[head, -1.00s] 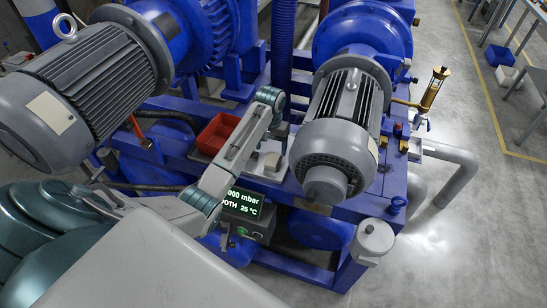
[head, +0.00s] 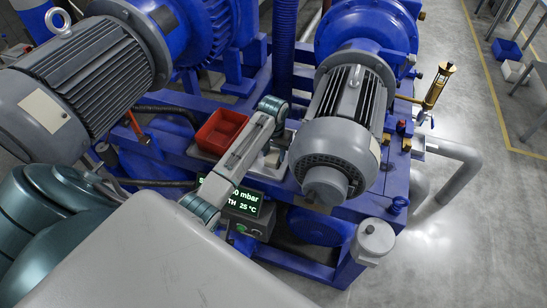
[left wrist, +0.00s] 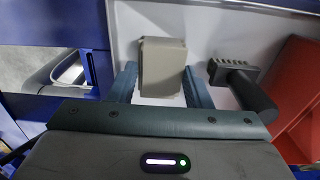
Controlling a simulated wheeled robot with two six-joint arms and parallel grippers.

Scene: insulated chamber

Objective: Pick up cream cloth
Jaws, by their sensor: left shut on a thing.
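The cream cloth (left wrist: 162,66) is a folded, block-like pad on a white tray (left wrist: 210,35) in the left wrist view. My left gripper (left wrist: 162,88) has one finger on each side of it and is shut on it. In the head view the cloth (head: 272,158) shows small and pale beside my left arm, at the left of the right-hand grey motor. My left gripper's fingers are mostly hidden there by the arm. I cannot tell whether the cloth is clear of the tray. My right gripper is in neither view.
A dark-handled brush (left wrist: 240,80) lies right of the cloth, and a red bin (left wrist: 300,85) stands beyond it. The red bin (head: 220,131) also shows in the head view. Grey motors (head: 340,115) and a lit display (head: 243,198) crowd the blue frame. Open floor lies at right.

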